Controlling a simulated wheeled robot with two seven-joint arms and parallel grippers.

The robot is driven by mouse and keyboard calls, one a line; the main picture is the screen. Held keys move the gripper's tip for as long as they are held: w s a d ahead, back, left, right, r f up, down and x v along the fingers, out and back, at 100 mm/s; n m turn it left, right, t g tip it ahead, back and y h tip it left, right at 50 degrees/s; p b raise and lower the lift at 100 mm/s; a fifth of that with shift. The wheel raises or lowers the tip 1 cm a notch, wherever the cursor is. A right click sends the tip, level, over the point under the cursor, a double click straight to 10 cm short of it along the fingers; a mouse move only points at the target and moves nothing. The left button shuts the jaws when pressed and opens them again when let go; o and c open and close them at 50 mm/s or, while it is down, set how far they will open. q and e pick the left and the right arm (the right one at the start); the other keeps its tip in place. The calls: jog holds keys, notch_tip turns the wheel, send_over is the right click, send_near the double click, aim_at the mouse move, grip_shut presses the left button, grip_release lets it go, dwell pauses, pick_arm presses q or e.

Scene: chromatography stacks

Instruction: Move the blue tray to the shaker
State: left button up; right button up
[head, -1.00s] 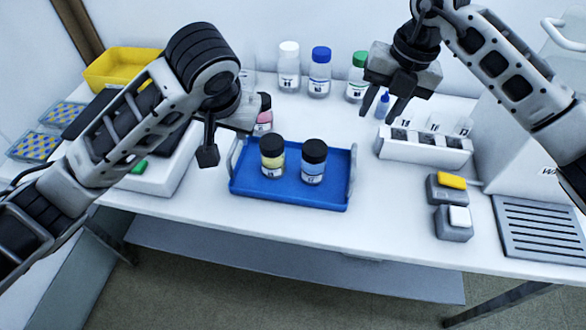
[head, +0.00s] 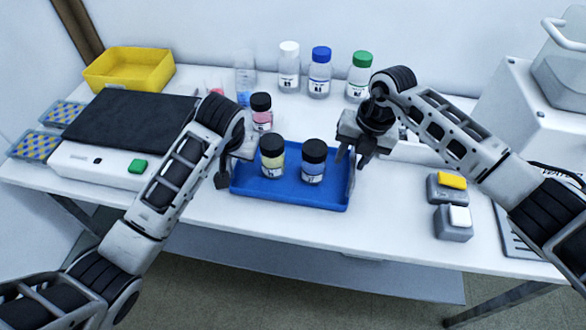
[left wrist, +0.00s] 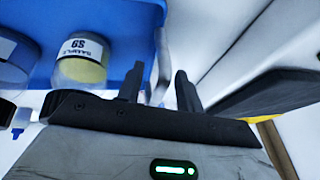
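The blue tray (head: 290,194) sits on the bench with two black-capped jars in it, one yellow (head: 272,158) and one blue (head: 313,162). My left gripper (head: 228,174) is at the tray's left end; in the left wrist view (left wrist: 160,72) its fingers are apart, with the pale tray handle (left wrist: 162,50) in line with the gap. My right gripper (head: 351,163) is at the tray's right end, fingers apart, hiding the right handle. Whether either touches a handle is unclear. The shaker (head: 93,169), white with a black top mat (head: 125,122) and green button, stands left, its top empty.
A pink jar (head: 261,112) stands just behind the tray. White-, blue- and green-capped bottles (head: 320,72) stand at the back. A yellow bin (head: 129,69) is behind the shaker. Two small grey blocks (head: 453,222) stand right of the tray. The bench's front edge is close before the tray.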

pick_arm(q)
jog(key=shift+w+f, duration=0.15)
jog(key=shift+f, duration=0.15)
pick_arm(e)
jog(key=shift+f, duration=0.4)
pick_arm(q)
grip_shut()
pick_arm(e)
grip_shut()
pick_arm(q)
jog(key=shift+r, duration=0.1)
pick_arm(e)
jog(key=shift+a+r, duration=0.1)
jog(key=shift+r, duration=0.05)
